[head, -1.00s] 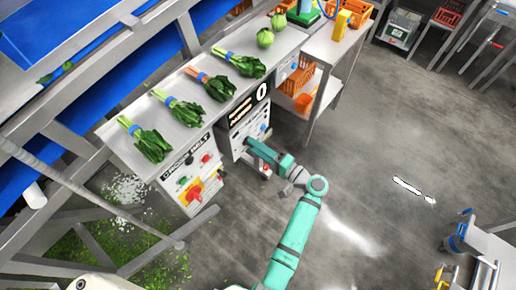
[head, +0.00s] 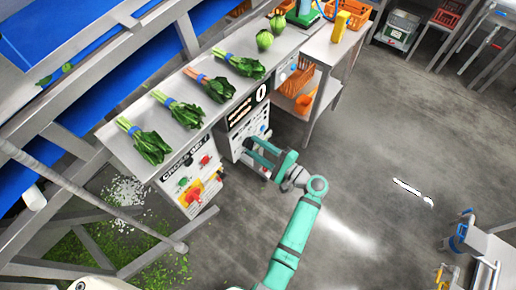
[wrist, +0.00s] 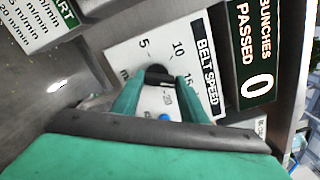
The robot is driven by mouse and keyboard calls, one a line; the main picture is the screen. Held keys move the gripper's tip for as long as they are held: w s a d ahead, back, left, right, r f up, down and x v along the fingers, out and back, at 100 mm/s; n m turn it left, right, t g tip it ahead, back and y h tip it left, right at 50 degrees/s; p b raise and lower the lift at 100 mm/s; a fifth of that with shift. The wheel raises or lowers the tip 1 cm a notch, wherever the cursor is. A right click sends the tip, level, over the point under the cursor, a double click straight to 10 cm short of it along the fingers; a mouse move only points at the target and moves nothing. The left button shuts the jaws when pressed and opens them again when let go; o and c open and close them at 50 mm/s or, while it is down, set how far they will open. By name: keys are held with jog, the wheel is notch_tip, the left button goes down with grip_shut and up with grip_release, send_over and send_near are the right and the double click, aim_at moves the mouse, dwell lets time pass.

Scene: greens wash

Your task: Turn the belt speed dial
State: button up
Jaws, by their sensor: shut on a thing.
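The belt speed dial (wrist: 157,74) is a small black knob on a white plate (wrist: 128,52) marked 5, 10, 15 and 20, labelled BELT SPEED. In the wrist view my gripper (wrist: 158,82) has its two teal fingers on either side of the knob, shut on it. The fingers partly cover the knob, and I cannot read its exact setting. In the head view my gripper (head: 250,150) reaches the front of the grey control cabinet (head: 228,148) under the bench; the dial is hidden there by the fingers.
A counter sign reading 0 (wrist: 258,85) is beside the dial plate, and a blue button (wrist: 165,117) is close to the fingers. The CROSS BELT panel (head: 190,182) with a red switch stands left. Several bunches of greens (head: 150,146) lie on the bench (head: 120,150).

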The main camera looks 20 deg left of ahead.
jog(key=shift+f, duration=0.1)
dwell(0.3)
jog(key=o, duration=1)
jog(key=shift+o, duration=0.2)
jog(key=v, duration=1)
jog(key=shift+d, duration=0.4)
jog(key=shift+s, duration=0.1)
